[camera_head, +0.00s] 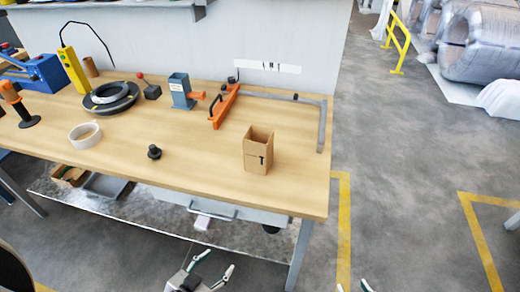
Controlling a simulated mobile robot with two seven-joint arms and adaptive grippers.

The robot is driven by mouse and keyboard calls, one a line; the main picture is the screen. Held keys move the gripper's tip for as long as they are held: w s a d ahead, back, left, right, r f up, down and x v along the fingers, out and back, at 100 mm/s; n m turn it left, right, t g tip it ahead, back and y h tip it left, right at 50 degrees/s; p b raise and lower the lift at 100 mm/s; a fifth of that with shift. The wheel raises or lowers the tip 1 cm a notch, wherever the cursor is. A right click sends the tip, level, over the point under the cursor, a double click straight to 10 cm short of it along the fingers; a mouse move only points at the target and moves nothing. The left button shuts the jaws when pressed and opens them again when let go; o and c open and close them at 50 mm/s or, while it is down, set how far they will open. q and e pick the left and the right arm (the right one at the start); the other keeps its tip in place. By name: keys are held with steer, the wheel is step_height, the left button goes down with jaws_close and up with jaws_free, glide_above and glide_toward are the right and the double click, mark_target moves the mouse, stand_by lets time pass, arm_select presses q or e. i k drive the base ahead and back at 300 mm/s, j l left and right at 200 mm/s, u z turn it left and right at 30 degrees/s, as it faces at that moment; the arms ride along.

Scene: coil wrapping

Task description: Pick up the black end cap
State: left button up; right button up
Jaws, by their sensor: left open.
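The black end cap (154,152) is a small dark round piece with a raised top. It sits upright on the wooden workbench (205,150), near the front edge and left of the cardboard box. My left gripper (214,263) is open and empty, in front of the bench and below its top, well apart from the cap. Only the fingertips of my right gripper (353,287) show at the bottom edge, spread apart with nothing seen between them; the rest of it is out of view.
An open cardboard box (258,151) stands right of the cap. Behind are black rings (111,97), a blue-grey holder (181,92) and an orange tool (224,106). The bench around the cap is clear.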

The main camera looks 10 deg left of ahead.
mark_target(154, 153)
steer(key=u, duration=1.25)
